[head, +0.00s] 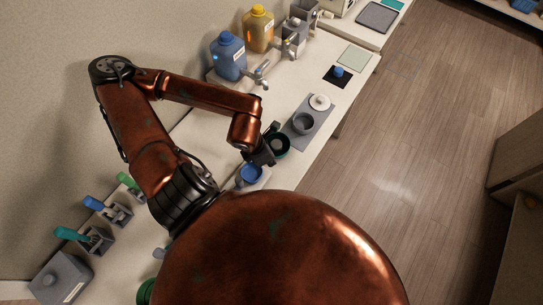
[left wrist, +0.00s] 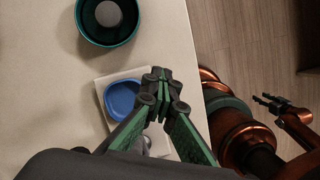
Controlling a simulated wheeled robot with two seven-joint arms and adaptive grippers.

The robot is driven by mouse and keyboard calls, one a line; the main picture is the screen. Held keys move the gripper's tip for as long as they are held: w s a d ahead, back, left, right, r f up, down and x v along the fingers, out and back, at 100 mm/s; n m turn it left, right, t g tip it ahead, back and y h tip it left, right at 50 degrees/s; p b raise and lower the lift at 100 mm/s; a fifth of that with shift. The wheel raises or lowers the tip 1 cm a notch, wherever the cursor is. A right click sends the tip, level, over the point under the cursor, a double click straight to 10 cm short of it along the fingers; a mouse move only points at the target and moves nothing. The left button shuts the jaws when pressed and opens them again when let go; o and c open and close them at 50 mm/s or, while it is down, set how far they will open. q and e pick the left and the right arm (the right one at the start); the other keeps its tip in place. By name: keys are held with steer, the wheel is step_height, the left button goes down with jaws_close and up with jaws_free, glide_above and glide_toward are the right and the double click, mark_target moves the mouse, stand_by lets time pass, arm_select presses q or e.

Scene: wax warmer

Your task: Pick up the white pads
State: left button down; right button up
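A small round white item (head: 320,102) lies on the far part of a grey mat (head: 310,122) in the head view; I cannot tell whether it is the white pads. No other likely pads show. My left gripper (head: 268,158) hangs over the counter by the dark green bowl, well short of the white item. In the left wrist view its fingertips (left wrist: 161,84) meet with nothing visible between them, beside a blue dish (left wrist: 122,98). My right gripper (left wrist: 268,103) shows small in the left wrist view, off the counter's edge, its fingers apart and empty.
A grey cup (head: 303,123) stands on the mat. The dark green bowl (head: 280,146) is near my left gripper. Blue (head: 229,57) and yellow (head: 258,29) jugs with taps stand along the wall. A blue-knobbed item (head: 338,72) sits on a black square. The floor on the right is clear.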

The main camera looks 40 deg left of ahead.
arm_select(q)
steer(key=c, duration=2.6)
jaws_free()
steer(key=o, duration=2)
steer(key=shift+o, duration=0.2)
steer(key=shift+w+r, duration=0.1)
